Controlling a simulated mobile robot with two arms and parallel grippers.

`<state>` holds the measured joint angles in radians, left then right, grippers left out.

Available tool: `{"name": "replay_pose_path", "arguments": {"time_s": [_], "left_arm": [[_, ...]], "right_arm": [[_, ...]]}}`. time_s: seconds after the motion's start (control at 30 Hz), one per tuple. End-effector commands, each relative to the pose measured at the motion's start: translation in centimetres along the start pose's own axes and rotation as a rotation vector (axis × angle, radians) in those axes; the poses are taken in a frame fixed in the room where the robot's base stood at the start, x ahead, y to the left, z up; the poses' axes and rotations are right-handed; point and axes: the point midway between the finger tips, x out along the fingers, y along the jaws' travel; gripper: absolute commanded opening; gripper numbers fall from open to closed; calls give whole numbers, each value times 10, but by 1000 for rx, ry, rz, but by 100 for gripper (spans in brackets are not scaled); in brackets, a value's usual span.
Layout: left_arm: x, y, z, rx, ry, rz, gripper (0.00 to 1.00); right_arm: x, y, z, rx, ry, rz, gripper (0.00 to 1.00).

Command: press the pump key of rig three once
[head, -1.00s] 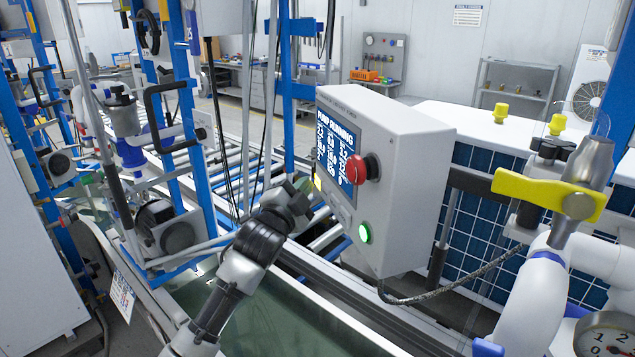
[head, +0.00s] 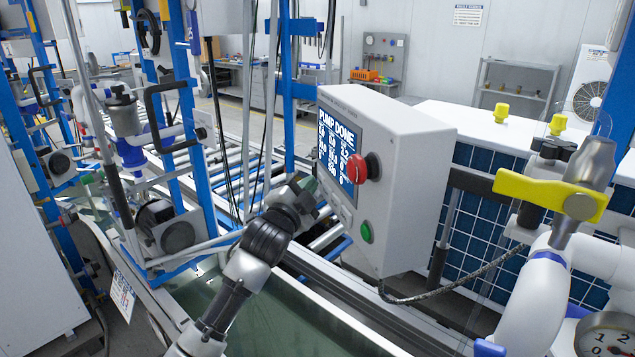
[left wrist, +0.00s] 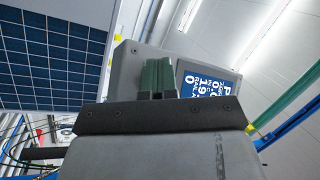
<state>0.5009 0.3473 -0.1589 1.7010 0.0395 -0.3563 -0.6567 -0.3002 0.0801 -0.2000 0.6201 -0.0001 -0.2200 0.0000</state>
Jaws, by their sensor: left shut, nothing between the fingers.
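A grey control box (head: 410,190) faces left in the head view. Its screen (head: 338,148) reads "PUMP DONE" above rows of figures. My left gripper (head: 310,190) is shut and empty, at the lower left of the box front, below the screen. It hides whatever lies behind its tips, and I cannot tell whether they touch the panel. In the left wrist view the shut green fingers (left wrist: 158,77) point at the box beside the screen (left wrist: 208,80). No rig number is readable.
A valve with a yellow handle (head: 550,195) and a gauge (head: 605,335) stand at the right. A blue frame with pipes and pumps (head: 175,235) stands at the left. A greenish tank (head: 290,315) lies below my arm.

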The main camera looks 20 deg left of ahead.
Motion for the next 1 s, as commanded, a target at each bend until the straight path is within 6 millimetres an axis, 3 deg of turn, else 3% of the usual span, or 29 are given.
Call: {"name": "replay_pose_path", "arguments": {"time_s": [1.0], "left_arm": [[-14, -9, 8, -1, 2, 1, 0]], "right_arm": [[-6, 0, -1, 0, 0, 0, 43]]}}
